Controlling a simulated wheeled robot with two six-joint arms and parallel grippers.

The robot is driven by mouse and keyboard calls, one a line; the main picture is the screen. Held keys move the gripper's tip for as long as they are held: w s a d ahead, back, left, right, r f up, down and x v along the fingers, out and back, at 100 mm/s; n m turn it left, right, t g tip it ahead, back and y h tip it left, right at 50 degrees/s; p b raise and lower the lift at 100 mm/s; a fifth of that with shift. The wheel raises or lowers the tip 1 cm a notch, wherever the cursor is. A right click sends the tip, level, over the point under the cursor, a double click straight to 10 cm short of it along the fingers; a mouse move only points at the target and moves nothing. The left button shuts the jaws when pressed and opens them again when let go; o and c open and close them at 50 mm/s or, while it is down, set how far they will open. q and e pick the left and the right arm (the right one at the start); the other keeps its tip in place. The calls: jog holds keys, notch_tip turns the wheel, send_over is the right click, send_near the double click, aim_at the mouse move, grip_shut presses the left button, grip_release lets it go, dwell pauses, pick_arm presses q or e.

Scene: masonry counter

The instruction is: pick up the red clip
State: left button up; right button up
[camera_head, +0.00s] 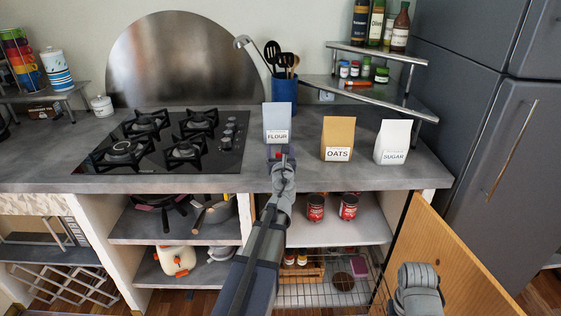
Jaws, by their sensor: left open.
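A small red patch, which looks like the red clip (278,155), shows at the front of the counter, just below the label of the blue-grey FLOUR bag (277,118). My left gripper (281,154) is at the red patch, in front of the bag's lower part. It is open, and its jaws are seen from behind along the arm. The gripper hides most of the clip and the bag's base. Whether the jaws touch the clip cannot be told. A grey part of my right arm shows at the lower right; its gripper is not in view.
An OATS bag (338,138) and a SUGAR bag (393,142) stand right of the flour. A gas hob (215,155) lies left, and a blue utensil pot (284,92) stands behind. Below, a wooden cabinet door (440,250) hangs open beside a pulled-out wire basket (325,294).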

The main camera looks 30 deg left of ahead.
pick_arm(q)
jog(key=shift+c, duration=0.2)
grip_shut()
dwell(0.4)
